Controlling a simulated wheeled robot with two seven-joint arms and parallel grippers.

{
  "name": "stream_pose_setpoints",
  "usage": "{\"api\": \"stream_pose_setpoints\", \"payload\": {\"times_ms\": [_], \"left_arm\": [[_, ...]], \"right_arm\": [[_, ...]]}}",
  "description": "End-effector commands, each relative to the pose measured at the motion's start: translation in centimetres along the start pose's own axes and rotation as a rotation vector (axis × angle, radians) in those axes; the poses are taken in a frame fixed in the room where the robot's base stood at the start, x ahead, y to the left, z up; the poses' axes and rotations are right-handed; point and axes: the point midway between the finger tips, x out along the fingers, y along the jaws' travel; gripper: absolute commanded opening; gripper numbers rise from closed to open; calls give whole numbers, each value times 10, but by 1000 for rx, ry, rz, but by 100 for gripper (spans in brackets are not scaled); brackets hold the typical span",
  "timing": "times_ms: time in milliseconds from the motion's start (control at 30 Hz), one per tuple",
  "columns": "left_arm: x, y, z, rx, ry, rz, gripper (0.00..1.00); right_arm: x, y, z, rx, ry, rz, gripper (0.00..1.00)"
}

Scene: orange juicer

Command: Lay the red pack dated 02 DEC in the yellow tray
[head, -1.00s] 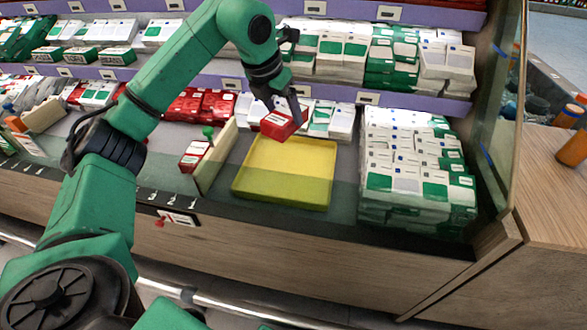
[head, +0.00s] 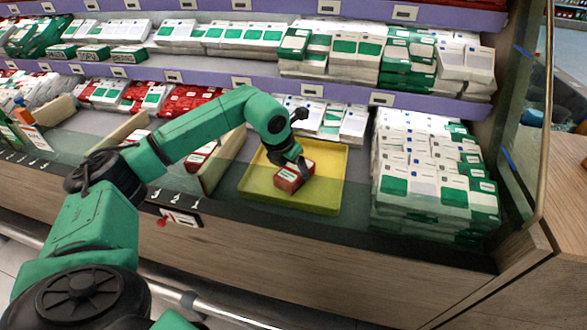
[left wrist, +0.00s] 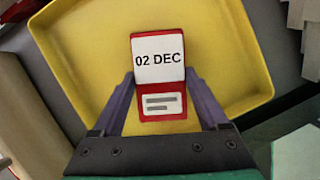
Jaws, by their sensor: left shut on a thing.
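The red pack (head: 294,176) has a white label that reads 02 DEC in the left wrist view (left wrist: 158,75). My left gripper (head: 296,168) is shut on the pack; its two fingers (left wrist: 160,92) lie along the pack's sides in the left wrist view. The yellow tray (head: 325,203) is on the shelf, and the pack is within its outline in both views. The tray's yellow floor also shows around the pack in the left wrist view (left wrist: 100,55). I cannot tell whether the pack touches the tray floor. My right gripper is not in view.
Tall stacks of white and green packs (head: 425,170) stand right of the tray. A divider (head: 215,162) with red packs (head: 200,156) beside it stands to the left. White packs (head: 340,122) stand behind the tray. A glass panel (head: 525,130) closes the right end.

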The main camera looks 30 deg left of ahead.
Motion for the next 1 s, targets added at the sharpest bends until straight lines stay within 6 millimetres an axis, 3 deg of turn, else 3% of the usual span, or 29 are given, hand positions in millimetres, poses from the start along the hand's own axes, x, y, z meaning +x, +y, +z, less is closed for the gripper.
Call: {"api": "stream_pose_setpoints", "payload": {"times_ms": [233, 267, 300, 633, 1000], "left_arm": [[2, 0, -1, 0, 0, -1, 10], [2, 0, -1, 0, 1, 0, 88], [2, 0, -1, 0, 1, 0, 100], [-6, 0, 1, 0, -1, 0, 100], [-101, 0, 2, 1, -1, 1, 100]], "right_arm": [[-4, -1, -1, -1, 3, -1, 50], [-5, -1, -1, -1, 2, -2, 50], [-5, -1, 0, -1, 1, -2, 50], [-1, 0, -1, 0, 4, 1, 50], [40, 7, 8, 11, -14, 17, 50]]}}
